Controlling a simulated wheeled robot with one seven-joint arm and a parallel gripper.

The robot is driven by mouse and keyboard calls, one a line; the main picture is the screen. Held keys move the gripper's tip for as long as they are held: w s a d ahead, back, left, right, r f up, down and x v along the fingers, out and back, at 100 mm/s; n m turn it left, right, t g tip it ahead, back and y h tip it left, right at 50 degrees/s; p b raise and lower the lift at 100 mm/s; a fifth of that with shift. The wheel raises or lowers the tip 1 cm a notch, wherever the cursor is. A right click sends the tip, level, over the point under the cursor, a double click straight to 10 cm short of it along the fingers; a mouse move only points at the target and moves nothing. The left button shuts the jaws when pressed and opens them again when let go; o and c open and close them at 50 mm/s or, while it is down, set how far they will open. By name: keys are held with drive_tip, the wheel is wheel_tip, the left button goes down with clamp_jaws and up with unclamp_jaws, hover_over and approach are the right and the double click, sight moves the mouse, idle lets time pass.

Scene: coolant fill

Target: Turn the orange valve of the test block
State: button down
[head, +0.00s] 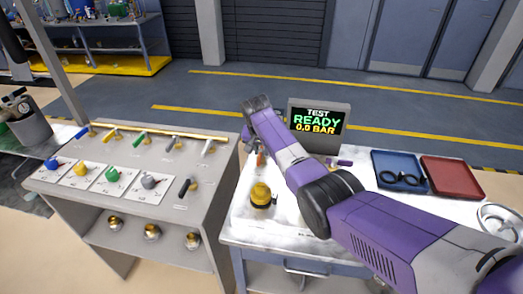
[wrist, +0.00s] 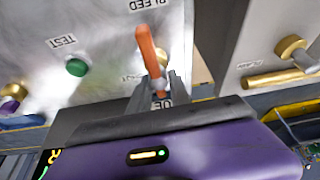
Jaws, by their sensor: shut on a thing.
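The orange valve (wrist: 147,52) shows in the wrist view as a long orange handle standing out from the grey face of the test block (wrist: 105,25). A brass piece shows beside its lower part. My gripper (wrist: 160,88) has its two fingers closed around the near part of the handle. In the head view a bit of the orange handle (head: 260,158) shows left of my arm, and the fingers are hidden. A green button (wrist: 77,67) labelled TEST sits left of the valve in the wrist view. The display (head: 318,121) reads TEST READY 0,0 BAR.
A yellow-black fitting (head: 261,196) stands on the white worktop, close left of my arm. A grey console (head: 150,150) with several coloured valves stands to the left. A blue tray (head: 398,160) holding black rings and a red tray (head: 452,177) lie on the right.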

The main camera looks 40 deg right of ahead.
drive_tip(key=shift+n, duration=0.3)
drive_tip(key=n, duration=0.2)
drive_tip(key=n+t+y, duration=0.1)
drive_tip(key=n, duration=0.1)
drive_tip(key=shift+w+a+y+p, duration=0.2)
drive_tip(key=shift+y+p, duration=0.1)
drive_tip(key=shift+p, duration=0.05)
drive_tip(key=n, duration=0.2)
drive_tip(key=n+y+b, duration=0.1)
drive_tip(key=n, duration=0.1)
drive_tip(key=shift+w+a+f+t, duration=0.1)
drive_tip(key=shift+a+t, duration=0.1)
drive_tip(key=shift+t, duration=0.1)
drive_tip(key=n+b, duration=0.1)
drive_tip(key=n+y+b, duration=0.1)
drive_tip(key=n, duration=0.1)
drive_tip(key=n+y+b, duration=0.1)
drive_tip(key=n+b, duration=0.1)
drive_tip(key=shift+a+f, duration=0.1)
drive_tip(key=shift+a, duration=0.2)
drive_tip(key=n+b, duration=0.1)
drive_tip(key=n+y+b, duration=0.1)
drive_tip(key=n+g+b, duration=0.1)
drive_tip(key=b, duration=0.1)
drive_tip(key=shift+a+n+y, duration=0.25)
drive_tip(key=shift+n+y, duration=0.15)
drive_tip(key=shift+r, duration=0.2)
drive_tip(key=c, duration=1.2)
unclamp_jaws()
